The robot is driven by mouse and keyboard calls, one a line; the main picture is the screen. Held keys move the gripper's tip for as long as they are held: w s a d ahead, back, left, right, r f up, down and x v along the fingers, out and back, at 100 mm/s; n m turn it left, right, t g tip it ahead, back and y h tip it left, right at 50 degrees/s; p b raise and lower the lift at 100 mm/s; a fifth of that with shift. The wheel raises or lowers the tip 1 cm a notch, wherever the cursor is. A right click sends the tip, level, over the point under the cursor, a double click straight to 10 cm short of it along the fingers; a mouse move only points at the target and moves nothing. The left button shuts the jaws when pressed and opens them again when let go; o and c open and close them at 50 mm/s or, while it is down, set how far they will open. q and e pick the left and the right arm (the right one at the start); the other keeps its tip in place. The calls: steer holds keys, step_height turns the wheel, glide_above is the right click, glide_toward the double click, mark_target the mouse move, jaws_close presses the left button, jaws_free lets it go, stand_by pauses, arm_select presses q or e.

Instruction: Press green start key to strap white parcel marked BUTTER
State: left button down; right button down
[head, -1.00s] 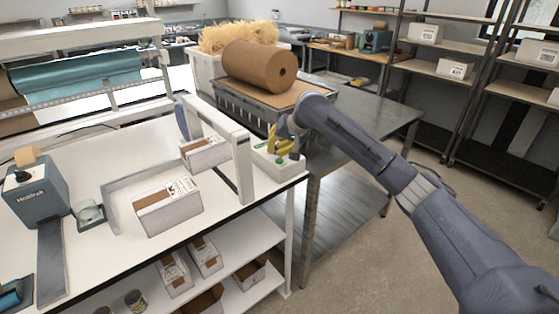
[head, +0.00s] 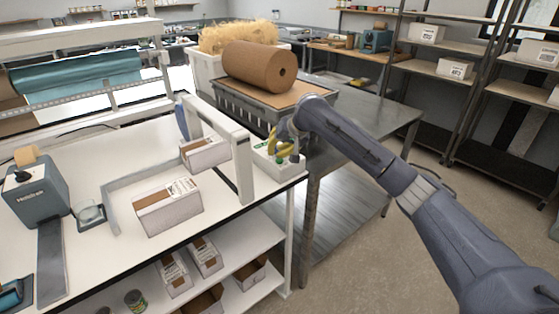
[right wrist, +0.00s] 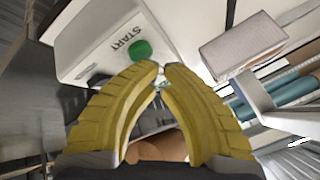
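The green start key (right wrist: 139,50) sits beside the word START on a white control box (right wrist: 95,40). The box also shows at the bench's right end in the head view (head: 266,165). My right gripper (right wrist: 162,68) has its yellow fingertips drawn together just beside the key; contact cannot be told. In the head view it (head: 283,152) is over the box. A white parcel (head: 206,155) with a brown top stands in the strapping arch (head: 242,165). Another white parcel (head: 168,213) lies in front of it. I cannot read BUTTER on either. My left gripper is out of view.
A grey crate (head: 245,113) with a brown paper roll (head: 260,67) stands on the metal table behind the box. A grey tape dispenser (head: 38,190) is at the left. The white bench (head: 110,255) has free room in front.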

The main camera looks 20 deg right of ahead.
steer(key=shift+f, duration=0.5)
stand_by(0.8)
steer(key=shift+r, duration=0.95)
steer(key=shift+r, duration=0.1)
step_height(320, 180, up, 5)
steer(key=shift+f, duration=0.1)
stand_by(0.5)
